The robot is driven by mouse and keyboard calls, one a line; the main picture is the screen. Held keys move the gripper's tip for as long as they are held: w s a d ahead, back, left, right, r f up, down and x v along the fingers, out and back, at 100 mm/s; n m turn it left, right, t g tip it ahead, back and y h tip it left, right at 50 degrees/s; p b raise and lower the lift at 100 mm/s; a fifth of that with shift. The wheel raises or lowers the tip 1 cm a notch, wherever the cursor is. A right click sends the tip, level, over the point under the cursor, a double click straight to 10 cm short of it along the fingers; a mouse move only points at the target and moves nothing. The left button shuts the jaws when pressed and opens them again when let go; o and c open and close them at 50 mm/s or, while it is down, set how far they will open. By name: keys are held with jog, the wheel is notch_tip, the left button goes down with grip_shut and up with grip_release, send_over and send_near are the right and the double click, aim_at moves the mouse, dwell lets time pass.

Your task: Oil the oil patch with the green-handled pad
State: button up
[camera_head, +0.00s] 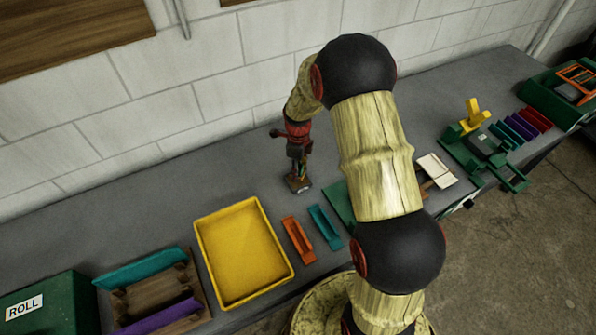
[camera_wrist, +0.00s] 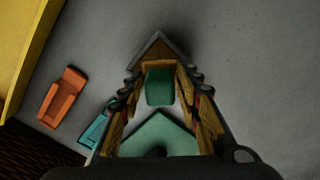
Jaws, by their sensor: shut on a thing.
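My gripper (camera_head: 298,166) is shut on the green-handled pad (camera_head: 299,184) over the back of the grey bench. In the wrist view the green handle (camera_wrist: 160,88) sits between the fingertips, with the pad's brown and grey block showing beyond it. I cannot tell whether the pad touches the bench. A green flat panel (camera_head: 338,204) lies on the bench, partly hidden behind my arm; it also shows between the fingers in the wrist view (camera_wrist: 157,132). I cannot make out a clear oil patch in either view.
A yellow tray (camera_head: 203,258), an orange channel piece (camera_head: 298,240) and a teal one (camera_head: 325,227) lie at the front. A wooden rack (camera_head: 198,287) and green ROLL box (camera_head: 50,305) stand left. A green machine (camera_head: 487,150) stands right. The bench's back left is clear.

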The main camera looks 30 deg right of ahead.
jog(key=shift+r+p, duration=1.05)
jog(key=shift+r, duration=1)
